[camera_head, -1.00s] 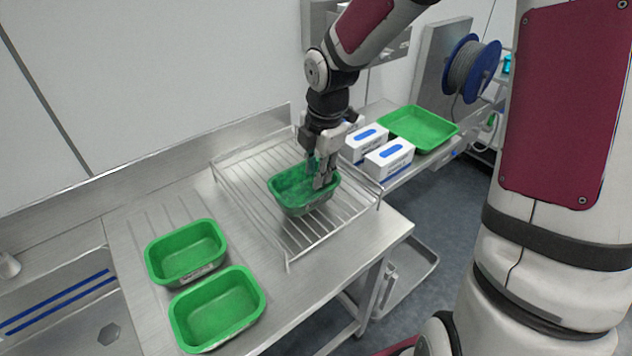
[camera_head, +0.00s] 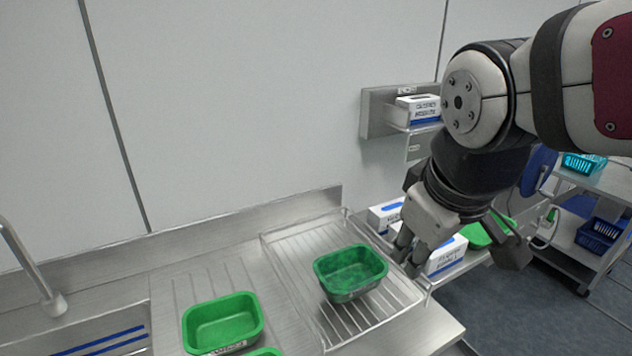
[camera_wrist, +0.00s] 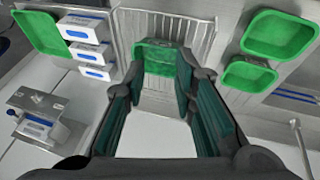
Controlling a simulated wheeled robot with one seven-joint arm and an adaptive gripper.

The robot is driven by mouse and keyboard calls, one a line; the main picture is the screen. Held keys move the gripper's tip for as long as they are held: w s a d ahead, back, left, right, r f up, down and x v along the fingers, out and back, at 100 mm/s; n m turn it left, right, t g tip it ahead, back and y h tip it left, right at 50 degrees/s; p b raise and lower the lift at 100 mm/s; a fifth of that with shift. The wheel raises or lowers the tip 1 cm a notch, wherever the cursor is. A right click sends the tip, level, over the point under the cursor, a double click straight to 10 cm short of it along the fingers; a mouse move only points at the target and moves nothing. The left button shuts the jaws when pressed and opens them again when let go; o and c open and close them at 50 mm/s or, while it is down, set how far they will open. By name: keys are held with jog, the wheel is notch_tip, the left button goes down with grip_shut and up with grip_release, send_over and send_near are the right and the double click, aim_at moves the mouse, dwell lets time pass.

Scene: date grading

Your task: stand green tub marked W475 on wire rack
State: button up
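A green tub (camera_head: 350,272) stands upright on the wire rack (camera_head: 292,262), toward its right side. Its marking cannot be read. My gripper (camera_head: 408,258) is to the right of the tub, apart from it, near the rack's right edge. In the wrist view my gripper (camera_wrist: 160,88) is open and empty, with the tub (camera_wrist: 155,62) seen beyond and between its fingers on the rack (camera_wrist: 196,32). Another green tub (camera_head: 222,322) with an unreadable label stands on the steel drainboard, left of the rack. A third green tub (camera_head: 264,352) is mostly cut off at the bottom edge.
White boxes (camera_head: 446,258) and a green tray (camera_head: 484,236) lie to the right of the rack, partly behind my gripper. A wall holder (camera_head: 378,112) is above. The sink (camera_head: 100,340) and tap (camera_head: 40,280) are at left. A trolley (camera_head: 600,180) stands far right.

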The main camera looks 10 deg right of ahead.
jog(key=s+m, duration=0.1)
jog(key=s+r+m, duration=0.1)
jog(key=s+m, duration=0.1)
jog(key=s+m+t+y, duration=0.1)
jog(key=s, duration=0.1)
jog(key=shift+s+a+r+m, duration=0.1)
jog(key=shift+a+r+m, duration=0.1)
jog(key=shift+a+m, duration=0.15)
dwell(0.3)
